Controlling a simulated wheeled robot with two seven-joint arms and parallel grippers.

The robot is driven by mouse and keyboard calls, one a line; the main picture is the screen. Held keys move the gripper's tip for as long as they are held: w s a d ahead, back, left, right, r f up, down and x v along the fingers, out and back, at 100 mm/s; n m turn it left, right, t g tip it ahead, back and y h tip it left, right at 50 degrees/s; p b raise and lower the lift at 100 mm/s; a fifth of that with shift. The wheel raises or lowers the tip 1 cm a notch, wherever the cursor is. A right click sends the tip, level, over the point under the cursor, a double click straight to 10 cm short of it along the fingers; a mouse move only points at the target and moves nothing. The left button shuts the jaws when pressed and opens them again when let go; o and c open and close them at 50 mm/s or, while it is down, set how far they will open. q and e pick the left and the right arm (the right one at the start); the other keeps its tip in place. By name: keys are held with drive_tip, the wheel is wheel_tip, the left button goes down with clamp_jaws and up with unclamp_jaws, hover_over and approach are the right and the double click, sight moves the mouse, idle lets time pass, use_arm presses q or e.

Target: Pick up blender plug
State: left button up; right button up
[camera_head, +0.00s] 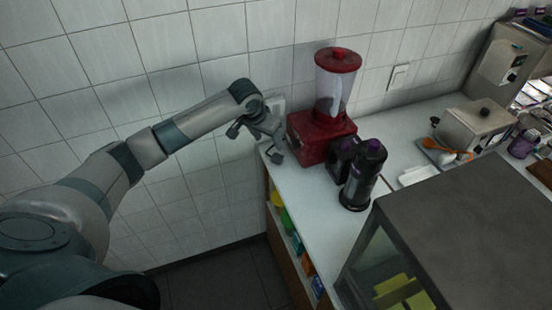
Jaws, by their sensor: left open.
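A red blender (322,137) with a clear jar and red lid stands on the white counter (306,200) against the tiled wall. My left gripper (254,145) is open at the counter's left end, just left of the blender base. No blender plug can be made out; a pale plate (276,104) on the wall, partly behind my gripper, may be an outlet. Whether anything lies between the fingers cannot be told. My right gripper does not show.
Two dark bottles with purple caps (362,178) stand right of the blender. A grey-topped glass case (465,235) fills the lower right. Shelves with colored items (288,222) lie under the counter. Floor is free below my left arm.

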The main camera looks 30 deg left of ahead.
use_arm(q)
drive_tip(key=shift+w+a+r, duration=0.15)
drive_tip(key=shift+a+r, duration=0.1)
drive_tip(key=shift+r, duration=0.05)
drive_tip(key=b, duration=0.1)
approach(277, 158)
drive_tip(key=b+x, duration=0.3)
drive_tip(key=b, duration=0.3)
drive_tip(key=shift+d, duration=0.1)
drive_tip(key=shift+w+f+b, duration=0.15)
drive_tip(key=shift+f+b, duration=0.4)
drive_tip(key=shift+b, duration=0.5)
